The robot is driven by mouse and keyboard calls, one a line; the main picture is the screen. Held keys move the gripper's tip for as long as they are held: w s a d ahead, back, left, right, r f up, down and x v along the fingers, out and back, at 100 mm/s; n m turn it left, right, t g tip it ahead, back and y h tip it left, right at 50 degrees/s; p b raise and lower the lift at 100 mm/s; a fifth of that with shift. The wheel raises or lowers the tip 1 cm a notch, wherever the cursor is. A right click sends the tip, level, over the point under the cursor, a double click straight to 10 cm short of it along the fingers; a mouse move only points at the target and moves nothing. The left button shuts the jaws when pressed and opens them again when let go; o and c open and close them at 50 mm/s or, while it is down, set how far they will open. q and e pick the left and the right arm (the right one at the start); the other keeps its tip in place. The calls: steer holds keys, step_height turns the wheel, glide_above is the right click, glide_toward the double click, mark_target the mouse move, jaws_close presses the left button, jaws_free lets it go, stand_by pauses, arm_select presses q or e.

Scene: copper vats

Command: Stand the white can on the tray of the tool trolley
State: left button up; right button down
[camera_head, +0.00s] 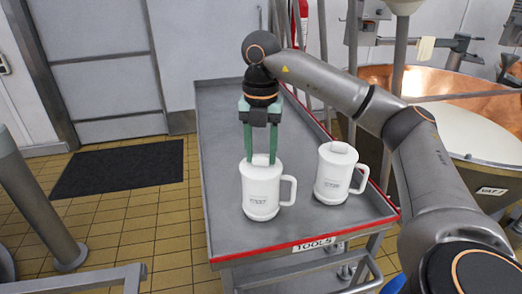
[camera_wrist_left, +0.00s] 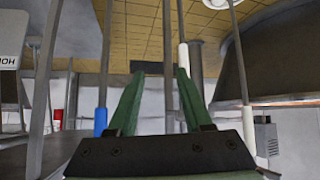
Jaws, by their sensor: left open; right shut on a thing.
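My right gripper (camera_head: 261,160) points down and is shut on the top of a white can (camera_head: 262,196) with a side handle and a small printed label. This can is upright at the front of the grey tray (camera_head: 226,130) of the tool trolley; I cannot tell whether its base touches the tray. A second white can (camera_head: 334,184), also with a handle, stands on the tray to its right, apart from it. My left gripper (camera_wrist_left: 160,74) shows only in the left wrist view, open, with nothing between its green fingers.
The trolley has a red front edge with a TOOLS label (camera_head: 314,245). A copper vat (camera_head: 455,82) stands at the right. A dark mat (camera_head: 117,164) lies on the yellow tiles at the left. The back of the tray is clear.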

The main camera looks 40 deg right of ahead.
steer(key=shift+c, duration=1.7)
jaws_free()
step_height(320, 180, up, 7)
steer(key=shift+p, duration=1)
steer(key=shift+r, duration=2.6)
